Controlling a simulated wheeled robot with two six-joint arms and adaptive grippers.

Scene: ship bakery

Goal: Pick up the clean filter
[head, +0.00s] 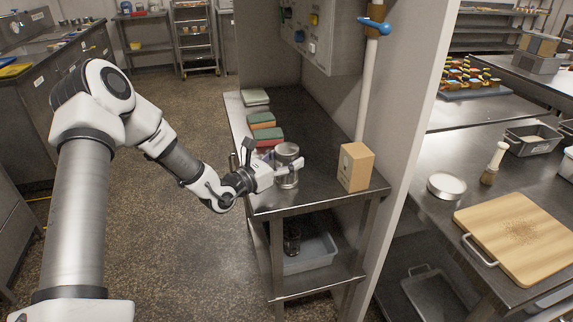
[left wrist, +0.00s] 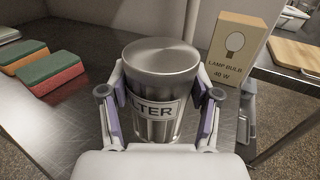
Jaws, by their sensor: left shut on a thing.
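The clean filter is a shiny metal cylinder (head: 287,155) standing upright at the front of the small steel table. In the left wrist view the filter (left wrist: 160,68) has a pale label with dark letters, partly hidden, ending in "LTER". My left gripper (head: 286,167) is shut on the filter, one finger on each side. In the left wrist view the fingers of my left gripper (left wrist: 160,112) press against its sides near the label. I cannot tell whether its base touches the table. My right gripper is not in view.
A lamp bulb box (head: 356,167) stands right of the filter. Green-topped sponges (head: 262,121) lie behind it on the steel table (head: 318,197). A grey bin (head: 310,253) sits on the shelf below. A wall with a pipe (head: 368,80) rises at the right.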

